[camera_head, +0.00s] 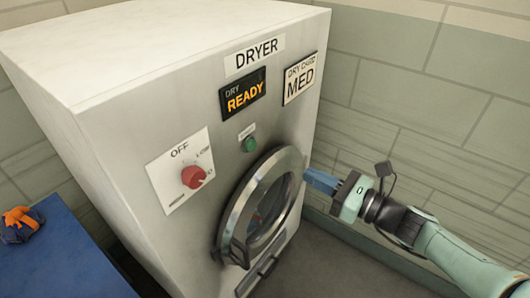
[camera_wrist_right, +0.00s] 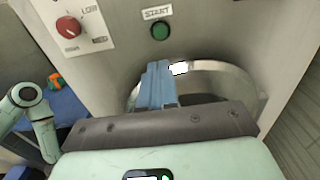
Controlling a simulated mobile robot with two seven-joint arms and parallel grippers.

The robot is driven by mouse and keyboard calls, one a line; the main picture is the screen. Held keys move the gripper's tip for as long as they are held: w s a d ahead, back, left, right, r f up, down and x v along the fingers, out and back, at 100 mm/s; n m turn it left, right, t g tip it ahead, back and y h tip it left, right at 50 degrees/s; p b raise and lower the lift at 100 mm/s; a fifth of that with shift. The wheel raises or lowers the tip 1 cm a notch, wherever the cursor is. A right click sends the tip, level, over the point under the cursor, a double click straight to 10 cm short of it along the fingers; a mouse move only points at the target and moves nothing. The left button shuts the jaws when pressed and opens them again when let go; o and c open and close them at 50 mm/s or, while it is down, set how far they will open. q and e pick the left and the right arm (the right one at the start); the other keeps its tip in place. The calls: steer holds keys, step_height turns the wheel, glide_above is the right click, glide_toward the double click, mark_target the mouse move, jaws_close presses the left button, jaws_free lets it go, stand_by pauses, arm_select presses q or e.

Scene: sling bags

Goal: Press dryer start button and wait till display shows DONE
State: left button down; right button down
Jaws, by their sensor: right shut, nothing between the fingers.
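The white dryer (camera_head: 150,80) stands in the middle of the head view, labelled DRYER. Its display (camera_head: 243,95) reads DRY READY in orange. The green start button (camera_head: 249,144) is below the display and above the round door (camera_head: 234,215); in the right wrist view the button (camera_wrist_right: 160,31) sits under a START label. My right gripper (camera_head: 310,180) is shut and empty, at the right of the door. In the right wrist view its blue fingers (camera_wrist_right: 157,72) are together below the button, in front of the door's upper rim, apart from the button. My left gripper does not show.
A red knob (camera_head: 194,176) is on the panel left of the door, and a DRY CYCLE MED sign (camera_head: 299,78) is at upper right. A blue table (camera_head: 65,255) with an orange and dark blue item (camera_head: 20,224) stands at left. Tiled walls are behind.

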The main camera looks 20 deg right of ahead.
mark_target(253, 148)
steer(key=shift+w, duration=0.15)
steer(key=x, duration=1.3)
steer(key=shift+w+a, duration=0.25)
